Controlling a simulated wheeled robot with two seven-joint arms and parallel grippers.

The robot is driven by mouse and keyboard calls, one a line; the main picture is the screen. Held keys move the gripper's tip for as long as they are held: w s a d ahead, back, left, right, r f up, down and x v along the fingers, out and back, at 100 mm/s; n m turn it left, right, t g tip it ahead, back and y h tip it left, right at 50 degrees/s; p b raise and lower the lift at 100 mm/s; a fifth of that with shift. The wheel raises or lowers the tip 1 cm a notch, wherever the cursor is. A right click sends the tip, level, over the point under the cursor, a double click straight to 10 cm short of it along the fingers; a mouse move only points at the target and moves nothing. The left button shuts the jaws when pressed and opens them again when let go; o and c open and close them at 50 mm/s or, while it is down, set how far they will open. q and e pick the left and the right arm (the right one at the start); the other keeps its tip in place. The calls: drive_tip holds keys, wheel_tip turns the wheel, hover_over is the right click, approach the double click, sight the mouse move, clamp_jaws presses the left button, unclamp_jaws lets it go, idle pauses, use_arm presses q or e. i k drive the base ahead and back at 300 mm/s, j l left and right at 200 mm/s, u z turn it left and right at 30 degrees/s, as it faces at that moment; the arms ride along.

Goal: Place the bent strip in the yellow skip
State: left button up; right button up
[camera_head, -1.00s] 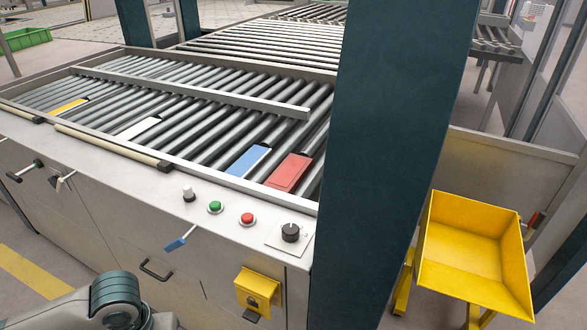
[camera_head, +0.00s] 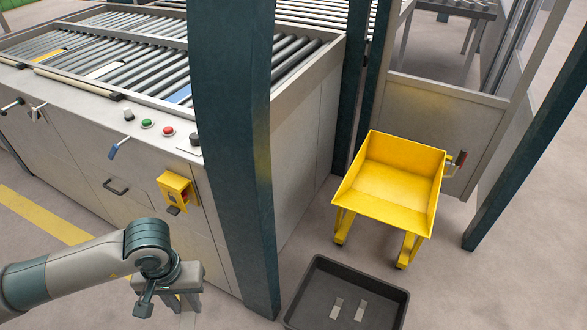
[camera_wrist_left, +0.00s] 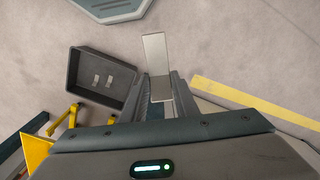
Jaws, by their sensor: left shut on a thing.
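The bent strip (camera_wrist_left: 155,52) is a pale grey metal piece with a bend, held in my left gripper (camera_wrist_left: 160,90), which is shut on it in the left wrist view. In the head view my left gripper (camera_head: 165,295) is low at the left, in front of the machine, and the strip cannot be made out there. The yellow skip (camera_head: 390,185) stands on legs at the right, well apart from the gripper, and its open top shows empty. Part of it also shows at the lower left of the left wrist view (camera_wrist_left: 37,155). My right gripper is out of view.
A dark grey bin (camera_head: 372,302) with two small pale pieces lies on the floor in front of the skip. A teal column (camera_head: 235,160) and the machine's corner stand between gripper and skip. A yellow box (camera_head: 173,188) juts from the machine front. Open floor lies in front.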

sight(404, 192)
drive_tip(key=l+z, duration=0.25)
drive_tip(key=l, duration=1.7)
drive_tip(key=i+l, duration=0.15)
drive_tip(key=l, duration=0.25)
drive_tip(key=i+l, duration=0.1)
drive_tip(key=l, duration=0.25)
drive_tip(key=i+l+z, duration=0.1)
drive_tip(key=l, duration=0.3)
drive_tip(key=i+l, duration=0.2)
drive_tip(key=l, duration=0.15)
drive_tip(key=i+l, duration=0.15)
drive_tip(key=l, duration=0.25)
drive_tip(key=i+l+z, duration=0.1)
drive_tip(key=l, duration=0.25)
